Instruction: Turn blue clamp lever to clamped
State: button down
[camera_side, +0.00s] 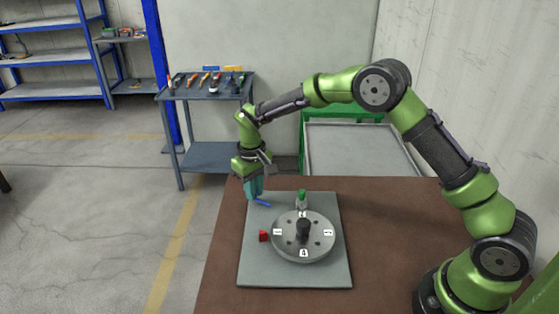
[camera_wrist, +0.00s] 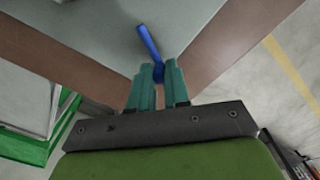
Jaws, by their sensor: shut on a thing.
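The blue clamp lever (camera_side: 262,203) sits near the far left corner of the grey base plate (camera_side: 257,265). In the wrist view the blue lever (camera_wrist: 149,43) is a slim bar running up and left from between my fingers. My gripper (camera_side: 254,192) points down at the lever, and its teal fingers (camera_wrist: 158,75) are shut on the lever's near end. The part of the lever between the fingers is mostly hidden.
A round grey disc (camera_side: 292,252) with white labels and a black centre knob (camera_side: 303,230) stands on the plate. A red block (camera_side: 264,236) is left of it, and a green-topped post (camera_side: 302,199) behind it. Brown table (camera_side: 392,225) is clear to the right.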

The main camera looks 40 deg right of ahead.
aim_at(258, 201)
jog(key=shift+a, duration=0.1)
jog(key=c, duration=1.1)
grip_release()
notch_tip(258, 201, up, 17)
jog(key=s+d+r+m+t, duration=0.1)
jog(key=s+t, duration=0.1)
jog(key=s, duration=0.7)
jog(key=s+d+r+m+t+y, duration=0.1)
jog(key=s+d+r+t, duration=0.1)
jog(key=s, duration=0.8)
jog(key=s+d+r+m+t+y, duration=0.1)
jog(key=s+d+m+t, duration=0.1)
jog(key=s, duration=0.7)
jog(key=shift+s+r+t, duration=0.15)
jog(key=shift+s+t, duration=0.05)
jog(key=shift+t, duration=0.4)
